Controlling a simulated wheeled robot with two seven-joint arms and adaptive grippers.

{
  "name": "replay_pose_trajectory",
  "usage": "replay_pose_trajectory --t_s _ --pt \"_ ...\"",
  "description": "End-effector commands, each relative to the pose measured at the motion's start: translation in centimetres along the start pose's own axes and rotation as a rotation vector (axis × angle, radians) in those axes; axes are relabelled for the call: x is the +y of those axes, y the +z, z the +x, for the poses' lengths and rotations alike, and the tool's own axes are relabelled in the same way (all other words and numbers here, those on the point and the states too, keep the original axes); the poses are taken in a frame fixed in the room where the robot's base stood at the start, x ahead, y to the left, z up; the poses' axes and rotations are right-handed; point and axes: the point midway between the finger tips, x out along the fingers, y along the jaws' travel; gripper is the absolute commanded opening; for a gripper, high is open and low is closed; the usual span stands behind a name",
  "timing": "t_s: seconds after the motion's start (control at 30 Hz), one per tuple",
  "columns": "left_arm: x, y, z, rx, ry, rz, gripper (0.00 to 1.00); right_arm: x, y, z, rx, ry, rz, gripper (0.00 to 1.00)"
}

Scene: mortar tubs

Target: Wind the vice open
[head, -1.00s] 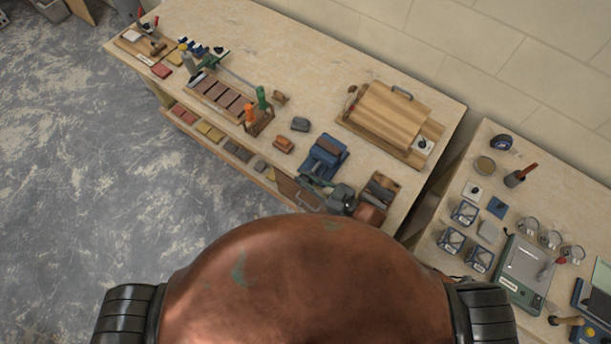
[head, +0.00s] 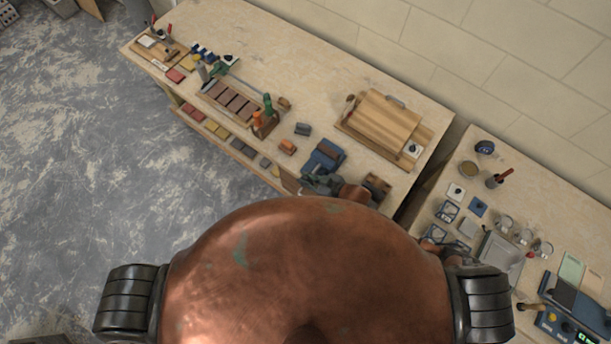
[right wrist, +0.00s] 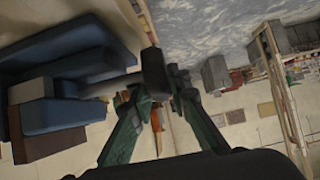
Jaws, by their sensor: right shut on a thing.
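The blue vice (head: 325,155) stands at the front edge of the long bench, with a brown block at its jaws. In the right wrist view the vice (right wrist: 75,60) fills the left side, and a grey screw bar runs from it to a dark handle (right wrist: 154,72). My right gripper (head: 319,184) is at the front end of the vice. In the right wrist view the green fingers of my right gripper (right wrist: 162,88) are closed around the handle. The exact contact is partly hidden. My left gripper is out of view.
A wooden board (head: 385,122) lies behind and right of the vice. A small dark block (head: 303,129) and an orange-brown block (head: 287,146) lie to its left. A second bench with instruments stands at right, across a gap. My own copper body hides the lower middle.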

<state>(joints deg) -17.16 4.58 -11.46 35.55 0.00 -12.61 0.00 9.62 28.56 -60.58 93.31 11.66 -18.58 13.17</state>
Motion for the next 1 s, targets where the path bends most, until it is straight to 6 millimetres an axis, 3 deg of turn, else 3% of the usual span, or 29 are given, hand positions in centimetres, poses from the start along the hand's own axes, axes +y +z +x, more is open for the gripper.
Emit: replay_pose_trajectory --t_s 0.47,0.5,0.7,1.0 --pt "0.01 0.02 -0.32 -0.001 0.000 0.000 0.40 0.35 -0.05 0.00 -0.014 0.005 -0.003 0.00" --pt "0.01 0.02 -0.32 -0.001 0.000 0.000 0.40 0.35 -0.05 0.00 -0.013 0.005 -0.003 0.17" --pt "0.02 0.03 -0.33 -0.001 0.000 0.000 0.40 0.25 -0.05 0.01 -0.013 0.003 -0.002 0.31" --pt "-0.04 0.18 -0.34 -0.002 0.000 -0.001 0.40 0.10 -0.04 0.02 -0.013 0.001 -0.002 0.34"
